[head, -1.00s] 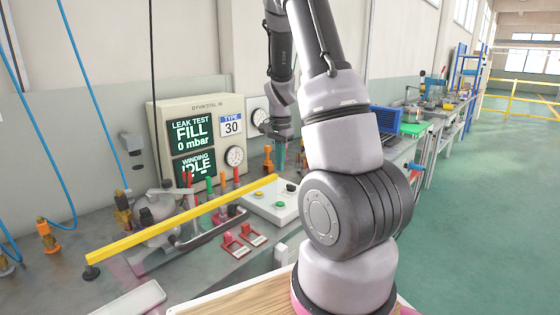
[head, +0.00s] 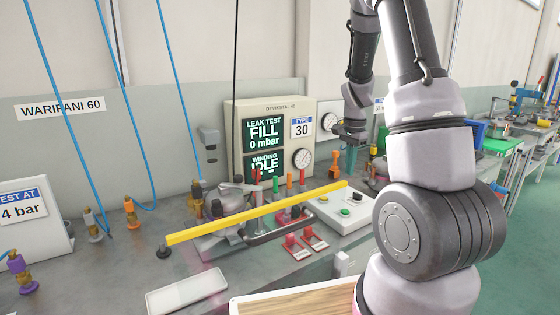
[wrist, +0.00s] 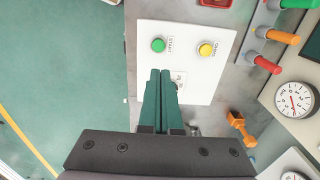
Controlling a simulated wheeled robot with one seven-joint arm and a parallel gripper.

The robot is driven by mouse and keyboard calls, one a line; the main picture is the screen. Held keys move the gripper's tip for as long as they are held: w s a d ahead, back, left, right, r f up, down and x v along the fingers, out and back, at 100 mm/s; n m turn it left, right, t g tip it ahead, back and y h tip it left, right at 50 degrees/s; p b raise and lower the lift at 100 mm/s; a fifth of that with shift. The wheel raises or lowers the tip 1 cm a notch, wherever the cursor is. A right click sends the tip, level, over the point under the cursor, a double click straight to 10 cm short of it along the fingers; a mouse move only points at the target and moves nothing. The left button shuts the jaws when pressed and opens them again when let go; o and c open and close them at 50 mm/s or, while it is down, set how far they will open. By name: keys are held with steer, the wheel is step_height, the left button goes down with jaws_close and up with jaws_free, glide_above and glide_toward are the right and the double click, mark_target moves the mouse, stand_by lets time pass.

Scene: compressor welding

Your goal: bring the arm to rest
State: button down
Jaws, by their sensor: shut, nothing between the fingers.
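My gripper (head: 352,138) hangs from my raised arm at the right of the leak test panel in the head view. In the wrist view its two green fingers (wrist: 160,78) lie together, with nothing between them. They point over a white button box (wrist: 185,45) with a green START button (wrist: 158,45) and a yellow button (wrist: 206,49). The fingers cover part of the box's lower area. Whether they touch it cannot be told. The same button box (head: 325,212) shows on the bench in the head view.
The leak test panel (head: 270,112) reads FILL, 0 mbar. A yellow bar (head: 255,213) spans the compressor fixture in front of it. Red tags (head: 298,246), a white tray (head: 187,293) and several coloured fittings stand on the grey bench. Green floor (wrist: 65,60) is clear beside it.

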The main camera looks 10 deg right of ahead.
steer(key=s+a+r+n+t+y, duration=0.15)
steer(key=s+a+r, duration=0.3)
steer(key=r, duration=0.45)
steer(key=s+a+r+n+t, duration=0.25)
steer(key=s+a+r, duration=0.2)
steer(key=r, duration=0.35)
steer(key=s+a+r+n+t, duration=0.1)
steer(key=s+a+r+n, duration=0.2)
steer(key=s, duration=0.2)
steer(key=s+a+r+n+t, duration=0.2)
steer(key=s+a+r, duration=0.1)
steer(key=s, duration=0.3)
steer(key=shift+s+r+n, duration=0.3)
steer(key=shift+r+n, duration=0.1)
steer(key=shift+r, duration=0.4)
steer(key=shift+y, duration=0.25)
stand_by(4.2)
